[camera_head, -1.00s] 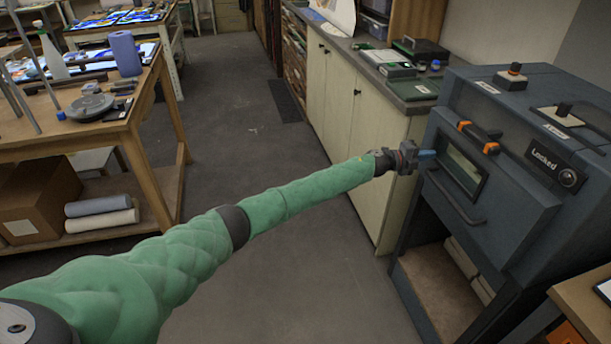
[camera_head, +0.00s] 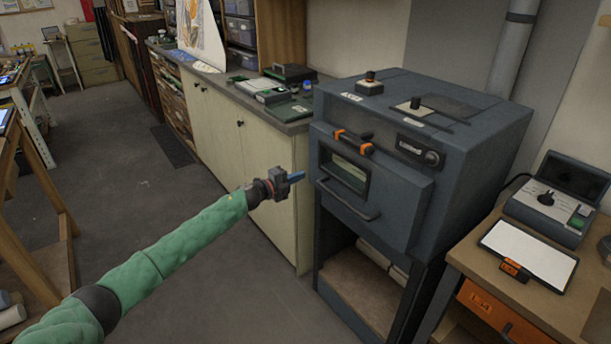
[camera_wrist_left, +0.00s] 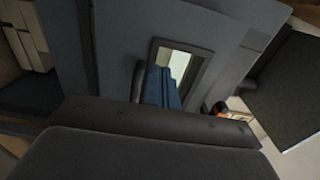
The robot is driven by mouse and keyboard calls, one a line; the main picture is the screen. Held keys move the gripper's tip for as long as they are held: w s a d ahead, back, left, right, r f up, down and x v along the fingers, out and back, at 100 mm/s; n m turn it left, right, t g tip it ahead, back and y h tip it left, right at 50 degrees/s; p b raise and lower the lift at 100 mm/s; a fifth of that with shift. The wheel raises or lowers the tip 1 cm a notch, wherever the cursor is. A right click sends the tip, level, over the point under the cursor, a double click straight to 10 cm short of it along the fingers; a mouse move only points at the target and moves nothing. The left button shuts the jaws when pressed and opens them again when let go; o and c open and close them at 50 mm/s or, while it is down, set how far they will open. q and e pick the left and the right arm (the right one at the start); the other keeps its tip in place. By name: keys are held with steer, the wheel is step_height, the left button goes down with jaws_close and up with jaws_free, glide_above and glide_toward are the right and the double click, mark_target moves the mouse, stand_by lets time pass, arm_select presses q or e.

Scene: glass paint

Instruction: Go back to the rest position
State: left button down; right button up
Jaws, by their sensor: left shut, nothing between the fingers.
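My left gripper (camera_head: 293,177) reaches in from the lower left on a green-sleeved arm. Its blue fingers are shut and empty. They point toward the front of the dark grey kiln (camera_head: 425,205), a little left of its door. In the left wrist view the blue fingers (camera_wrist_left: 162,88) appear in front of the kiln's small window (camera_wrist_left: 180,62). The kiln door is shut, with a bar handle (camera_head: 347,204) below the window and an orange-ended latch (camera_head: 353,142) above it. My right gripper is not in view.
A cream cabinet (camera_head: 225,130) with a cluttered counter runs behind my left arm. A wooden table (camera_head: 590,300) at the right holds a white tablet (camera_head: 530,253) and a control box (camera_head: 553,205). A wooden bench (camera_head: 50,250) stands at the left. The floor between is clear.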

arm_select(q)
steer(key=w+a+r+n+t+y+b, duration=0.1)
steer(key=a+r+n+t+y, duration=0.3)
steer(key=a+n+t+y, duration=0.55)
steer(key=s+a+r+n+g+y, duration=0.35)
steer(key=s+r+n+y, duration=0.2)
steer(key=r+n, duration=0.3)
steer(key=s+a+f+n+g, duration=0.1)
steer(key=s+f+n+g, duration=0.2)
steer(key=s+f, duration=1.1)
steer(key=s+a+f+n+g, duration=0.2)
steer(key=s+f+g, duration=0.4)
steer(key=s+f, duration=0.8)
steer(key=s+a+f+n+g+h, duration=0.1)
steer(key=s+f+n+g, duration=0.3)
steer(key=s+f, duration=1.1)
steer(key=s+g, duration=0.1)
steer(key=s, duration=1.8)
steer(key=shift+s+a+g, duration=0.25)
steer(key=shift+a+g, duration=0.05)
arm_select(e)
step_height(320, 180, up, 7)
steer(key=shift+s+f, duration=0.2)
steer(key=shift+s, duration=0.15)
